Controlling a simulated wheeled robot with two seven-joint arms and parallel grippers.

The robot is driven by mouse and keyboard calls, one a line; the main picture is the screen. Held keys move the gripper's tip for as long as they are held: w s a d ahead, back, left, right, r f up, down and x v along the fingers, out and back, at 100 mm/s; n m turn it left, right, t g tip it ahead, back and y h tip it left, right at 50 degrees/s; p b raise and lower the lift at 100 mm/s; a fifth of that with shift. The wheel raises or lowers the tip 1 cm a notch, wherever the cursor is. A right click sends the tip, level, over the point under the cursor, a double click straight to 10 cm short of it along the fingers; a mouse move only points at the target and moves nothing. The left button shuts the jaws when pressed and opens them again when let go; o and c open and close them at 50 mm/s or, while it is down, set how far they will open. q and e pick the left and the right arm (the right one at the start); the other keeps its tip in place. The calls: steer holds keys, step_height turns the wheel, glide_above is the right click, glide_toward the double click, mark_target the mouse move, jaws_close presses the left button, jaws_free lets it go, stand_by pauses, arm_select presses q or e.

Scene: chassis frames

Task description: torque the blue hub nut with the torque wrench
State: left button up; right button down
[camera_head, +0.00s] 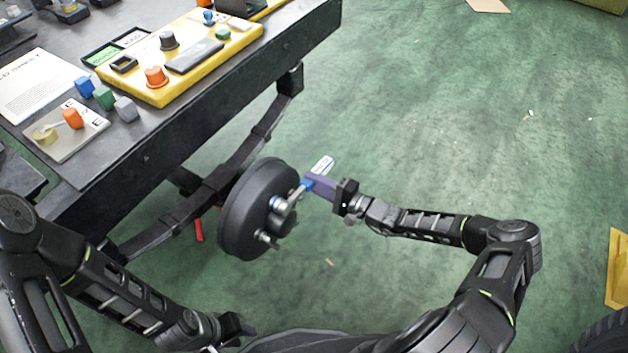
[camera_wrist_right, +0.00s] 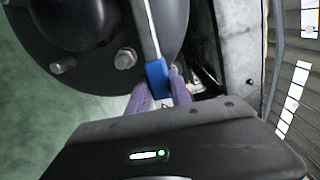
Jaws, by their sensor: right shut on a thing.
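The dark round hub (camera_head: 238,212) stands below the bench edge, with metal studs on its face; it also shows in the wrist view (camera_wrist_right: 105,85). A small blue spot, apparently the blue hub nut (camera_head: 276,202), shows near its middle, partly hidden by the wrench head. The torque wrench (camera_head: 294,194) has a silver shaft and a blue band, which shows in the wrist view (camera_wrist_right: 157,76). My right gripper (camera_head: 312,184) is shut on the wrench near that band, its head end at the hub. My left gripper (camera_head: 240,329) is low, away from the hub; its jaws are unclear.
The dark bench (camera_head: 165,150) at upper left carries a yellow tray (camera_head: 165,93) of parts and a small board (camera_head: 62,143) with coloured pieces. A curved dark spring (camera_head: 240,165) runs beside the hub. Green floor to the right is mostly clear.

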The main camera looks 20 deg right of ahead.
steer(key=shift+f+m, duration=0.55)
steer(key=shift+m, duration=0.05)
steer(key=shift+a+f+b, duration=0.1)
steer(key=shift+b, duration=0.25)
steer(key=shift+s+a+f+m, duration=0.15)
steer(key=shift+f+m, duration=0.4)
steer(key=shift+m, duration=0.05)
steer(key=shift+r, duration=0.2)
steer(key=shift+w+d+r+n+p, duration=0.1)
steer(key=shift+d+r+n+p, duration=0.05)
steer(key=shift+r+n+p, duration=0.4)
steer(key=shift+w+d+r+n+p, duration=0.1)
steer(key=shift+r+n+p, duration=0.3)
steer(key=shift+r+n, duration=0.15)
steer(key=shift+s, duration=0.1)
steer(key=shift+p+v, duration=0.45)
steer(key=shift+v, duration=1)
